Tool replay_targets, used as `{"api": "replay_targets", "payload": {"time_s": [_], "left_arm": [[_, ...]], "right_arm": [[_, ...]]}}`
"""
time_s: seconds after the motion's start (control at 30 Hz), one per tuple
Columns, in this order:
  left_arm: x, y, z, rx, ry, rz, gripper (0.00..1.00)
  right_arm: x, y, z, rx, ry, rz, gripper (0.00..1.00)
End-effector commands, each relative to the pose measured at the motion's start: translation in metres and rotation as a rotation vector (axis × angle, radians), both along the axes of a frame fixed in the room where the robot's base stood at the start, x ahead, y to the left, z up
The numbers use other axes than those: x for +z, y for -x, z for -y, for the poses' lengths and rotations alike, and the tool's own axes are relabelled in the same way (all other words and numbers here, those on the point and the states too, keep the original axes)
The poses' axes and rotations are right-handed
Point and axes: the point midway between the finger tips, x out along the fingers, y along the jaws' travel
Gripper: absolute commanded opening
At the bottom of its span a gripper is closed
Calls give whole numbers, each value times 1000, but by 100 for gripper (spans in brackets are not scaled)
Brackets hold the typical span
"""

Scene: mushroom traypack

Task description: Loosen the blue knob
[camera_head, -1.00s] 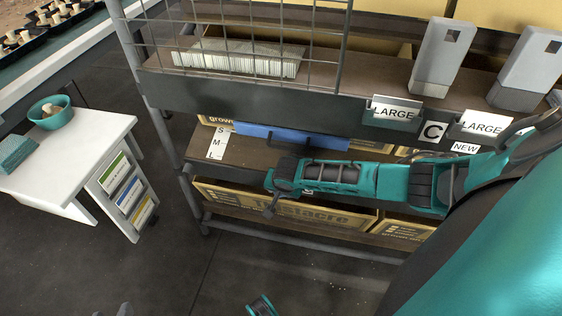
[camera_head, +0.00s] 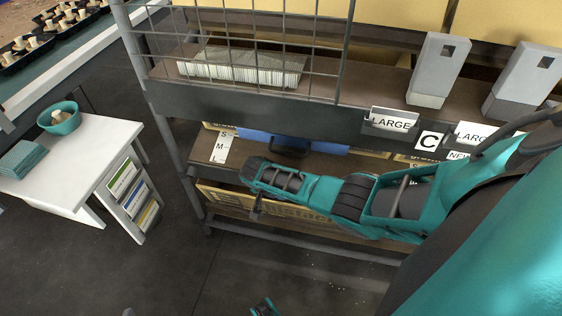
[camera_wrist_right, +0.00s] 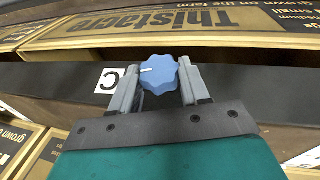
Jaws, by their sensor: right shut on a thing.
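The blue knob (camera_wrist_right: 158,73) has a scalloped rim and a short white mark pointing left. It shows in the right wrist view between the two grey fingers of my right gripper (camera_wrist_right: 162,84), which is shut on it. Part of the knob is hidden by the fingers. In the head view my right arm reaches in from the right to the front of the shelf rack, and I cannot make out the knob there.
The shelf rack (camera_head: 260,107) holds grey dispensers (camera_head: 438,70) and cardboard boxes. A card marked C (camera_head: 430,141) is on the shelf edge. A white table (camera_head: 95,150) with a teal bowl (camera_head: 58,122) stands at the left. The floor in front is mostly clear.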

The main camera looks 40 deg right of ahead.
Motion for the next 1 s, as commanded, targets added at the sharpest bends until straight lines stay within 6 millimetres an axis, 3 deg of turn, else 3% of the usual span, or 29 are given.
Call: {"api": "replay_targets", "payload": {"time_s": [0.3,0.87,0.9,1.0], "left_arm": [[-4,-3,7,-14,14,10,43],[-2,-5,12,-15,24,10,43],[-2,-5,12,-15,24,10,43],[-2,-5,11,-15,24,12,43]], "right_arm": [[-4,-1,-3,1,96,-115,15],[-2,-1,-2,0,122,-142,15],[-2,-2,-1,0,122,-142,46],[-2,-2,-1,-1,121,-141,56]]}}
